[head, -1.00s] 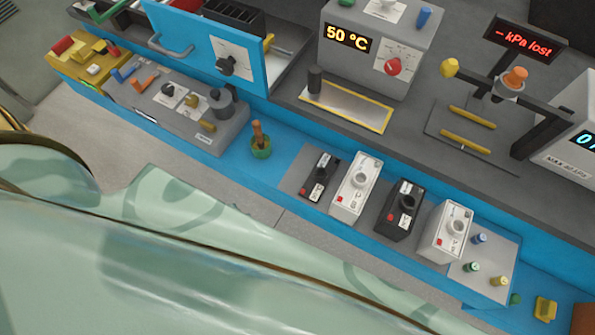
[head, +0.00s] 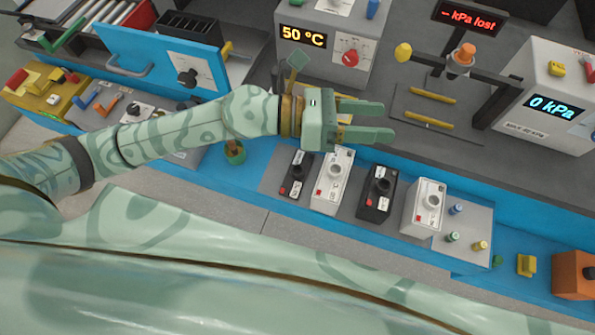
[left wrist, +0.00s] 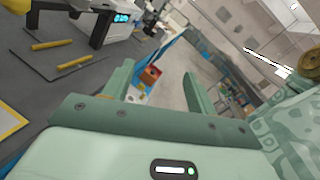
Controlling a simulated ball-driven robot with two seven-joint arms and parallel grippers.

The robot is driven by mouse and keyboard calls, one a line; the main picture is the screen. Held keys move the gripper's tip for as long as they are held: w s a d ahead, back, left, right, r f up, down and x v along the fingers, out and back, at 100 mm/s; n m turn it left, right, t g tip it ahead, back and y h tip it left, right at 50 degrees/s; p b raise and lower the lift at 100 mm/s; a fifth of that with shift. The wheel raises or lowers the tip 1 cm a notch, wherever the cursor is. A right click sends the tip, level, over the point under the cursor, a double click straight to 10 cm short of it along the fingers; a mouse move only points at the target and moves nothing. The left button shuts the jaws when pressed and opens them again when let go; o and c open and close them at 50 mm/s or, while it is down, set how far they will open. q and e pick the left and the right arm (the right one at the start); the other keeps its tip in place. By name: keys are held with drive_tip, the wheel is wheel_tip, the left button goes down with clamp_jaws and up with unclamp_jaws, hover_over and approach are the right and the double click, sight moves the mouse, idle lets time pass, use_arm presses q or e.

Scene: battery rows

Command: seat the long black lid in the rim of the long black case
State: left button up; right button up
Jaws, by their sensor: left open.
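My left gripper (head: 386,121) is open and empty, with its fingers pointing right over the bench in the head view. It also shows in the left wrist view (left wrist: 156,86), with nothing between the fingers. I cannot pick out a long black lid or a long black case with certainty. A flat dark plate (head: 424,107) with two yellow bars lies just right of the fingertips; the plate shows at the upper left of the wrist view (left wrist: 88,73). My right gripper is not in view.
Black and white boxes with knobs, such as a black one (head: 376,194) and a white one (head: 424,208), stand in a row on the blue front ledge. A 50 °C heater box (head: 318,50) stands behind the gripper. A dark post and arm (head: 497,105) stand right.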

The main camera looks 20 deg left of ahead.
use_arm(q)
drive_tip(key=w+a+f+m+g+y, duration=0.1)
drive_tip(key=a+f+m+g+y, duration=0.1)
drive_tip(key=a+f+m+y, duration=0.5)
drive_tip(key=w+a+f+m+g+y, duration=0.1)
drive_tip(key=w+a+f+g+y, duration=0.1)
drive_tip(key=a+f+y, duration=0.75)
drive_tip(key=h+b, duration=0.2)
drive_tip(key=h, duration=0.2)
approach(295, 172)
drive_tip(key=shift+w+d+f+g, duration=0.15)
drive_tip(key=shift+d+f+g, duration=0.2)
drive_tip(key=shift+d, duration=0.35)
drive_tip(key=b+x, duration=0.2)
drive_tip(key=x, duration=0.4)
drive_tip(key=shift+w+d, duration=0.1)
drive_tip(key=shift+d, duration=0.05)
drive_tip(key=shift+r, duration=0.1)
drive_tip(key=c, duration=1.2)
drive_tip(key=shift+r, duration=0.1)
